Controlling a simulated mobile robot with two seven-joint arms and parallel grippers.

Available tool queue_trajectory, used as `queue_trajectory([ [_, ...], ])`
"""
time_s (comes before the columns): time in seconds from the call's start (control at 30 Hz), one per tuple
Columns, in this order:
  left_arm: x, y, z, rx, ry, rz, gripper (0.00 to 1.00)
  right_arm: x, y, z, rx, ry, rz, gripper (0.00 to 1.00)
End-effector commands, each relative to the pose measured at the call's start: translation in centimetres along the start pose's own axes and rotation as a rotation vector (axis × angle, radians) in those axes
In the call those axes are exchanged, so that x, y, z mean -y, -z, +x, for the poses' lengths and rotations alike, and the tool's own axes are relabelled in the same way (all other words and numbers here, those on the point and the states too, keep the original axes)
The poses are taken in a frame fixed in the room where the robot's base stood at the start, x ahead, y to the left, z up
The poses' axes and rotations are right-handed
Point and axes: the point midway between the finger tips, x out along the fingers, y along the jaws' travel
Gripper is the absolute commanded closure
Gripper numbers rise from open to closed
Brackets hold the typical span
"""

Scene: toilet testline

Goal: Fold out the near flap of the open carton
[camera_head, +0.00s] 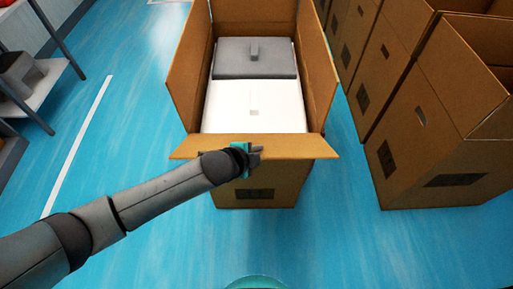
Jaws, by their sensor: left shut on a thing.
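The open carton (285,187) stands on the floor straight ahead, with its left and right flaps standing up and leaning outward. Its near flap (300,147) lies folded outward toward me, roughly level. My left gripper (257,152) is at the middle of the near flap and is shut on it; the fingertips are small and partly hidden by the wrist. Inside the carton are a white item (255,105) and a dark grey piece (255,58) with a raised knob. My right gripper is out of view.
More open brown cartons (440,130) stand in a row at the right. A shelf rack (45,85) with a grey item stands at the far left. The blue floor (130,130) is clear between the rack and the carton.

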Motion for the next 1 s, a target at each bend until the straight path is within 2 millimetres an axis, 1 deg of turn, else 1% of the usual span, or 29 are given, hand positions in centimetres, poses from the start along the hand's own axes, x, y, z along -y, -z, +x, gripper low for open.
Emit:
queue_trajectory([
  [0.03, -1.19, -0.08, 0.21, 0.005, -0.024, -0.009, 1.00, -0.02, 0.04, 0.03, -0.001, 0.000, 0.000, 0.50],
  [0.43, -1.36, -0.18, 0.30, 0.008, -0.025, -0.010, 1.00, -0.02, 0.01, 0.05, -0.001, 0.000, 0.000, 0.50],
  [0.47, -1.36, -0.19, 0.30, 0.008, -0.025, -0.010, 0.72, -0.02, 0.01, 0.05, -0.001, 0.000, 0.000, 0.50],
  [0.5, -1.35, -0.17, 0.30, 0.007, -0.024, -0.009, 0.67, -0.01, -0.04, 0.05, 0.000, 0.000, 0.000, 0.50],
  [0.57, -1.23, -0.16, 0.28, 0.007, -0.022, -0.008, 0.61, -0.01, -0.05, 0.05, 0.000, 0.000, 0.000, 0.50],
  [0.87, -0.70, -0.13, 0.19, 0.004, -0.011, -0.005, 0.61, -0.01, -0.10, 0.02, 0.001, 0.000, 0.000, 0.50],
  [1.0, -0.59, -0.16, -0.21, 0.004, -0.010, -0.004, 0.61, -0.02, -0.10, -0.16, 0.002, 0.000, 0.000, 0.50],
])
